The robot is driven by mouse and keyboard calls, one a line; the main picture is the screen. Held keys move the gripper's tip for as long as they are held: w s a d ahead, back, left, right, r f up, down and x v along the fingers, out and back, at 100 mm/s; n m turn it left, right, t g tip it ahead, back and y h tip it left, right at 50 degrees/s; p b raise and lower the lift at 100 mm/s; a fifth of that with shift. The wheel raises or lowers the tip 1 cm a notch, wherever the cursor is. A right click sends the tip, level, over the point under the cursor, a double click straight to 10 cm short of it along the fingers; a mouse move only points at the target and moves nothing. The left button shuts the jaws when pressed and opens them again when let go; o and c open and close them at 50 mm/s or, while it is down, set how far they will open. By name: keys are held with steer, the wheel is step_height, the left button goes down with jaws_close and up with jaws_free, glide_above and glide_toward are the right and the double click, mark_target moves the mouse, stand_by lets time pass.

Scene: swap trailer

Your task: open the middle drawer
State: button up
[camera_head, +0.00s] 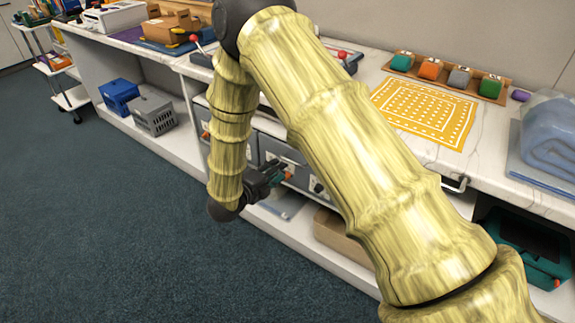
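A row of grey drawer fronts sits under the white countertop, and my arm crosses in front of it and hides much of it. The middle drawer (273,150) shows a grey front between the parts of my arm, with a pale label or handle on it. It looks shut, though its edges are partly hidden. My gripper (283,174) is low in front of this drawer front, pointing towards it. The gripper is small and dark, and I cannot tell whether its fingers touch a handle or are apart.
A white lower shelf (290,228) runs below the drawers. A blue crate (119,96) and a grey crate (154,112) stand on it at left. A teal case (520,245) is at right. The dark carpet (100,220) is clear at left.

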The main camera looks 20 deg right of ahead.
mark_target(290, 162)
steer(key=x, duration=0.7)
steer(key=shift+w+d, duration=0.1)
steer(key=shift+d, duration=0.05)
steer(key=shift+c, duration=0.3)
jaws_close()
